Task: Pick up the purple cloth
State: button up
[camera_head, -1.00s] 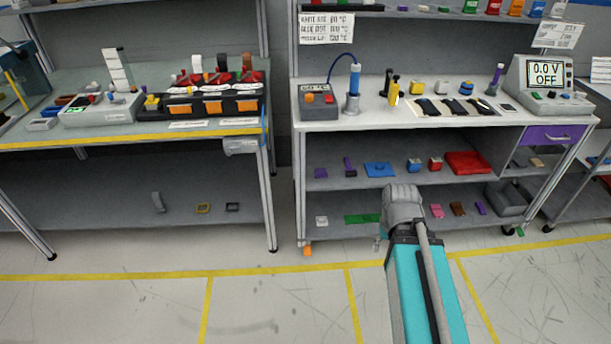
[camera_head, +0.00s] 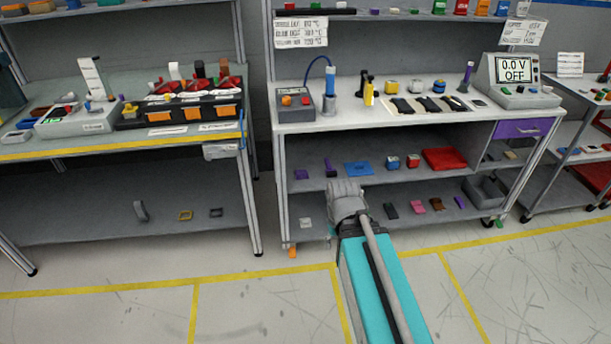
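I cannot tell for sure which purple thing is the cloth. A small flat purple piece (camera_head: 301,174) lies at the left end of the upper shelf under the right workbench. A narrow purple piece (camera_head: 330,167) is just right of it. Another small purple piece (camera_head: 459,202) lies on the lower shelf at the right. My grey arm (camera_head: 347,200) stands in front of the shelves, above my teal body. My gripper's fingers do not show; they seem hidden by the arm. Nothing is seen held.
A blue tray (camera_head: 358,169), small blocks and a red cloth-like piece (camera_head: 444,159) share the upper shelf. The lower shelf holds small coloured pieces and a grey bin (camera_head: 485,190). The bench top (camera_head: 350,118) is above. Floor in front is clear.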

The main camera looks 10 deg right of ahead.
aim_at(299, 174)
jog(key=u, duration=0.1)
jog(key=i, duration=1)
jog(key=z, duration=0.05)
